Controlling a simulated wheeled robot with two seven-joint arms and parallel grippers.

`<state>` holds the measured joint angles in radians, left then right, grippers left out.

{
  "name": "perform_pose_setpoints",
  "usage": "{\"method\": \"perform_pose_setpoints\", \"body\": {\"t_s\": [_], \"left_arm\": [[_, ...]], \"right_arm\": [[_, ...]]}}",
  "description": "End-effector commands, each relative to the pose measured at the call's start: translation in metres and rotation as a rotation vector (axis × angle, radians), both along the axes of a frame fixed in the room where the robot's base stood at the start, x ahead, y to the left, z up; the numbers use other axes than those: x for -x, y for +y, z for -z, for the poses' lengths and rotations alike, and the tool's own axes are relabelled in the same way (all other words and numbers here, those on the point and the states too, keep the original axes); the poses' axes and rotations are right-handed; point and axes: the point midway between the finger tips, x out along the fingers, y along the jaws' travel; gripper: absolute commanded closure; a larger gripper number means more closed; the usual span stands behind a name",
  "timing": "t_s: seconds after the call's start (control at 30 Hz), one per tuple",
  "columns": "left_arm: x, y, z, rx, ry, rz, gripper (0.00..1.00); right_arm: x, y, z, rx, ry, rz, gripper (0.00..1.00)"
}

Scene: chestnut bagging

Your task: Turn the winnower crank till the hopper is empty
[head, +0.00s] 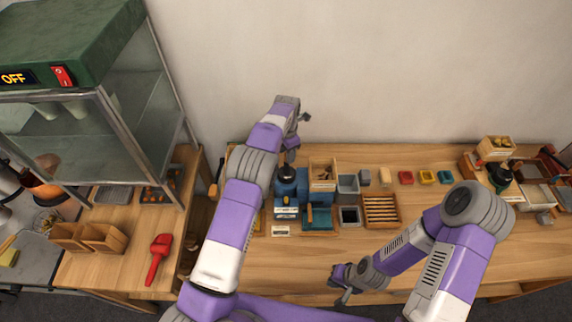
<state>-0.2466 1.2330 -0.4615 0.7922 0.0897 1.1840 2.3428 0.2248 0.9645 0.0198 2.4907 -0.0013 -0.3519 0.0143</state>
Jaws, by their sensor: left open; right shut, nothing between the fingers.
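A wooden box (322,172) with small brown pieces in it stands at the back of the table, with a teal tray (318,218) in front. A blue machine (287,190) with a dark round top stands just left of them. I cannot tell which of these belongs to the winnower, and I cannot make out its crank or the hopper's fill. My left gripper (299,137) is open and empty, above and behind the blue machine; my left arm hides the area left of it. My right gripper (345,284) is shut and empty near the table's front edge, apart from these things.
Grey bins (348,184), a slatted wooden tray (381,209) and small red, yellow and teal blocks (426,177) stand to the right. More equipment (500,176) crowds the right end. A glass cabinet (95,110) and red scoop (158,258) are at left. The table's front middle is clear.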

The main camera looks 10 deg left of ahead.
Motion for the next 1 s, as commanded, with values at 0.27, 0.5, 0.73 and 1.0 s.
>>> {"method": "perform_pose_setpoints", "body": {"t_s": [0.27,0.5,0.73,1.0], "left_arm": [[0.000,0.000,0.007,0.000,0.000,0.000,0.51],[0.000,0.000,0.017,0.000,0.000,0.000,0.51],[0.000,0.000,0.020,0.000,0.000,0.000,0.51],[0.000,0.000,0.020,0.000,0.000,0.001,0.72]], "right_arm": [[0.000,0.000,0.005,0.000,0.000,0.000,1.00],[0.000,0.000,0.011,0.000,0.000,0.000,1.00],[0.000,0.000,0.013,0.000,0.000,0.000,1.00],[0.000,0.000,0.013,0.000,0.000,0.000,1.00]]}}
